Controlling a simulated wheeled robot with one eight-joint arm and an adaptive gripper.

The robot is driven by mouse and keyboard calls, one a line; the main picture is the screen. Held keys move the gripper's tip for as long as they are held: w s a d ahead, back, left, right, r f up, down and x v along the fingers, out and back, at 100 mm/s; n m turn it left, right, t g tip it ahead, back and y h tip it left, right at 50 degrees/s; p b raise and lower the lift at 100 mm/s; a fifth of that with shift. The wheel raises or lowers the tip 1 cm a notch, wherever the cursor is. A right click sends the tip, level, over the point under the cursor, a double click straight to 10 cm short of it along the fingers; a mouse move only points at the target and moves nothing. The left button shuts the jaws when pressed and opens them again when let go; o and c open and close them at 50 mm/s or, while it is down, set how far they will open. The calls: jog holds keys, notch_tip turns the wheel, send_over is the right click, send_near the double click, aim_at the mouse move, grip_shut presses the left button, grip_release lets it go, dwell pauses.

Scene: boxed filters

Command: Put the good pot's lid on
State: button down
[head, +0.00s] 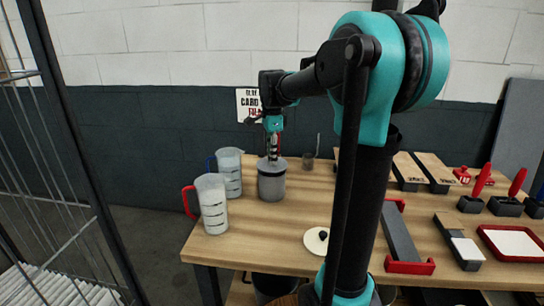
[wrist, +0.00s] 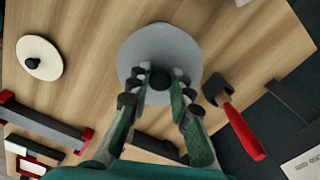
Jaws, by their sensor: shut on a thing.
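A grey pot (head: 271,187) stands upright on the table behind the jugs' right side. A grey round lid (wrist: 137,58) with a black knob (wrist: 160,57) is over the pot's mouth; in the head view the lid (head: 272,164) looks level and at the rim, but I cannot tell whether it is fully seated. My gripper (wrist: 161,82) is shut on the knob, one finger each side; it also shows above the pot in the head view (head: 273,158). The lid hides the pot in the wrist view. A cream lid (head: 315,243) with a black knob lies on the table, also in the wrist view (wrist: 48,52).
Two measuring jugs, one red-handled (head: 213,204) and one blue-handled (head: 230,172), stand left of the pot. A small dark holder (head: 308,162) stands close behind right. A red-ended grey bar (head: 402,235), a red tray (head: 512,243) and red-handled tools occupy the right.

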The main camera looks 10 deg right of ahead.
jog(key=shift+f, duration=0.8)
dwell(0.9)
jog(key=c, duration=1.3)
grip_release()
jog(key=o, duration=0.6)
jog(key=shift+c, duration=0.2)
jog(key=shift+r, duration=4.05)
